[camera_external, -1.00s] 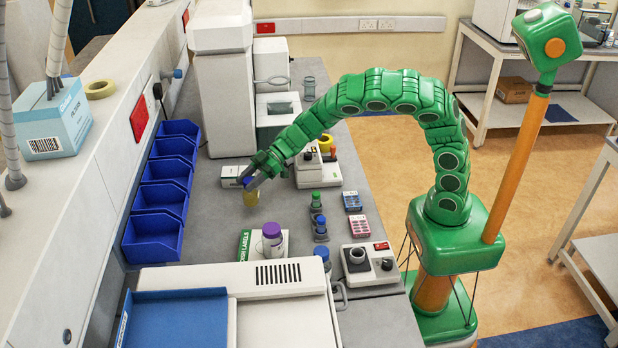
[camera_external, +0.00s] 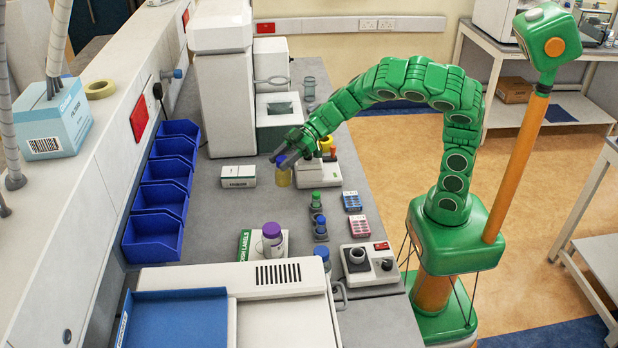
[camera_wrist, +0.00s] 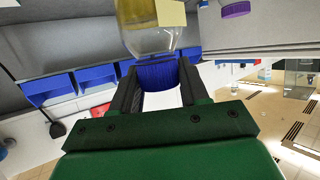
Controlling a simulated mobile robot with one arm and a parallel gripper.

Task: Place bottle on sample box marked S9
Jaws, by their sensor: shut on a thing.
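The bottle (camera_external: 284,178) has a yellow body and a blue cap. My gripper (camera_external: 282,160) is shut on its cap, and the body hangs below, in front of the small white device. In the wrist view the bottle (camera_wrist: 150,38) shows clear glass, yellow contents and a pale label, with its blue cap (camera_wrist: 158,75) between my gripper's two dark fingers (camera_wrist: 157,88). A small white box (camera_external: 238,177) with a label strip lies on the bench left of the bottle, apart from it. Its marking is too small to read, so I cannot tell whether it is S9.
A white device (camera_external: 319,174) stands just right of the bottle. Blue and pink sample racks (camera_external: 359,225) and small capped vials are nearer right. A purple-capped bottle (camera_external: 272,240) stands at the front. Blue bins (camera_external: 161,195) line the left wall.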

